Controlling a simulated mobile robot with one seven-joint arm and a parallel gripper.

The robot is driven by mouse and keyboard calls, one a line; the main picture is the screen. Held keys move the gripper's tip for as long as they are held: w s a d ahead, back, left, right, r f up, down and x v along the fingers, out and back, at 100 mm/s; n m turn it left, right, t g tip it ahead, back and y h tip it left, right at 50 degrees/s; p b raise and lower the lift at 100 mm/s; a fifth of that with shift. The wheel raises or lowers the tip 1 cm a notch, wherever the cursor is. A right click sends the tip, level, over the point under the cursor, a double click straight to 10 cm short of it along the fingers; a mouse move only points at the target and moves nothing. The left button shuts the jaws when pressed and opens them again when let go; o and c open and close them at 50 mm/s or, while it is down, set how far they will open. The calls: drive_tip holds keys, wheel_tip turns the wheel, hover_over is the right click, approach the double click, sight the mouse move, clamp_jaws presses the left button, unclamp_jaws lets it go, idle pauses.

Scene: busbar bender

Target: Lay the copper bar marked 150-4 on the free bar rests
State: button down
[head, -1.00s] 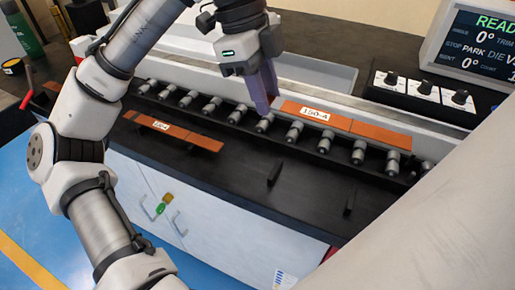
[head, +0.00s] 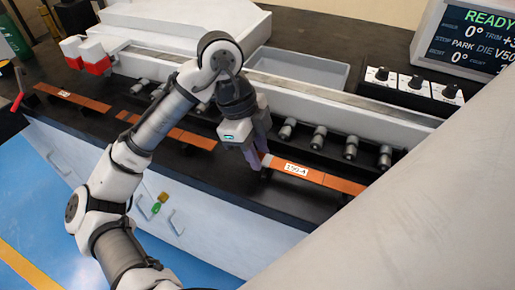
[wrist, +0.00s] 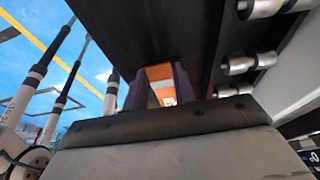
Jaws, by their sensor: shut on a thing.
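The labelled copper bar (head: 318,176) carries a white tag that looks like 150-A or 150-4. It lies level in front of the roller row in the head view. My gripper (head: 259,158) is shut on its left end from above. In the wrist view the bar (wrist: 160,84) shows orange between the two dark purple fingers. A dark bar rest (head: 265,171) shows under the gripped end, and another (head: 346,198) shows near the right end. I cannot tell whether the bar touches them or hangs just above.
Another copper bar (head: 185,133) lies to the left on the black table, and a further one (head: 75,98) beyond it. The rollers (head: 319,137) stand behind the held bar. A knob panel (head: 415,84) and display (head: 480,37) are at right. A grey tray (head: 300,72) lies behind.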

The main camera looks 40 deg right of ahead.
drive_tip(key=shift+f+b, duration=0.3)
drive_tip(key=shift+f, duration=0.25)
drive_tip(key=c, duration=1.1)
unclamp_jaws()
drive_tip(key=v, duration=1.3)
drive_tip(key=shift+s+r, duration=0.15)
